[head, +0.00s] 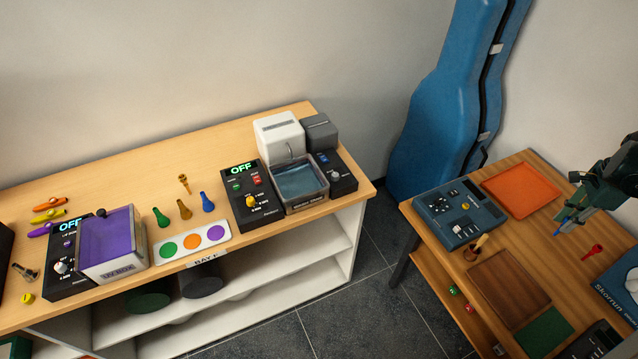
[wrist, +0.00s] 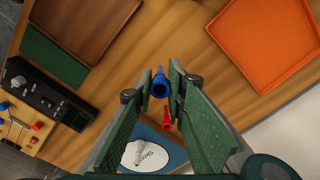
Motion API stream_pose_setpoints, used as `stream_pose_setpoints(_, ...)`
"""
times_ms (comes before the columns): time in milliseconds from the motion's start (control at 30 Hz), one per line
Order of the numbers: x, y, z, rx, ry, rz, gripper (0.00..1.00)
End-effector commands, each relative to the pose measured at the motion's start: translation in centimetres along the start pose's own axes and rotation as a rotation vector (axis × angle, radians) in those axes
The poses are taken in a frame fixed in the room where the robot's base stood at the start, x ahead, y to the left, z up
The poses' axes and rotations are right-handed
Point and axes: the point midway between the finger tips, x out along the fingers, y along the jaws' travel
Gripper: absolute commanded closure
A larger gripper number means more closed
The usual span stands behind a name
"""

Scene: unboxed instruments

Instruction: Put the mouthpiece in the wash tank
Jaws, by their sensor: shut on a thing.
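My gripper (head: 568,217) is above the wooden table on the right, shut on a small blue mouthpiece (wrist: 160,86), whose round open end shows between the fingertips in the wrist view. In the head view the blue mouthpiece (head: 560,231) shows below the fingers. The wash tank (head: 300,203) is a clear-walled box with bluish water, on the long bench at left, far from my gripper. A red mouthpiece (head: 594,251) lies on the right table; it also shows in the wrist view (wrist: 166,119).
The right table holds an orange tray (head: 521,190), a brown tray (head: 509,289), a green mat (head: 544,334) and a blue device (head: 459,213). A control box reading OFF (head: 248,196) stands left of the tank. A floor gap (head: 375,285) separates bench and table.

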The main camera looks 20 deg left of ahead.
Motion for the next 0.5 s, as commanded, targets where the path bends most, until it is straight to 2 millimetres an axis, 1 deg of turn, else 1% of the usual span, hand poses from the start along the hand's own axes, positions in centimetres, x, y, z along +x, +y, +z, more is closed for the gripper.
stream_pose_setpoints(167, -0.3, -0.6, 1.6, -0.032, 0.000, 0.000, 0.94)
stream_pose_setpoints(267, -0.5, -1.2, 3.2, -0.063, 0.000, 0.000, 0.94)
stream_pose_setpoints(367, -0.9, -1.8, 5.2, -0.105, 0.000, 0.000, 0.94)
stream_pose_setpoints(500, -1.4, -2.8, 8.6, -0.173, 0.000, 0.000, 0.94)
